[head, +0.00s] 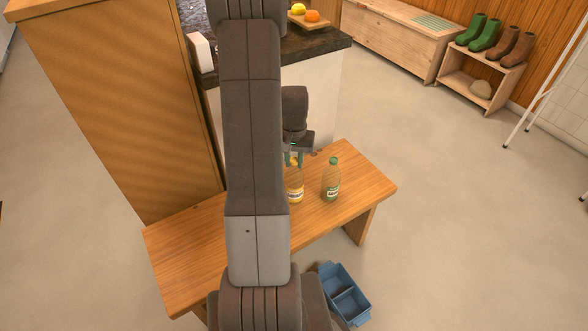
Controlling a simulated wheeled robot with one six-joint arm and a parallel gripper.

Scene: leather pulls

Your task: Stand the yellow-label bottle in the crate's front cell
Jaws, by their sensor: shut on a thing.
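The yellow-label bottle (295,187) is upright at the bench, partly hidden on its left by my arm. My gripper (293,158) is above it and shut on its neck. I cannot tell whether the bottle's base touches the bench top. The blue crate (365,293) is on the floor in front of the bench, at the bottom of the head view. Two of its cells show, and both look empty. My own body hides part of its left side.
A green-label bottle (331,182) stands on the wooden bench (190,255), close to the right of the yellow-label bottle. A tall wooden cabinet (110,90) and a dark counter (325,44) are behind the bench.

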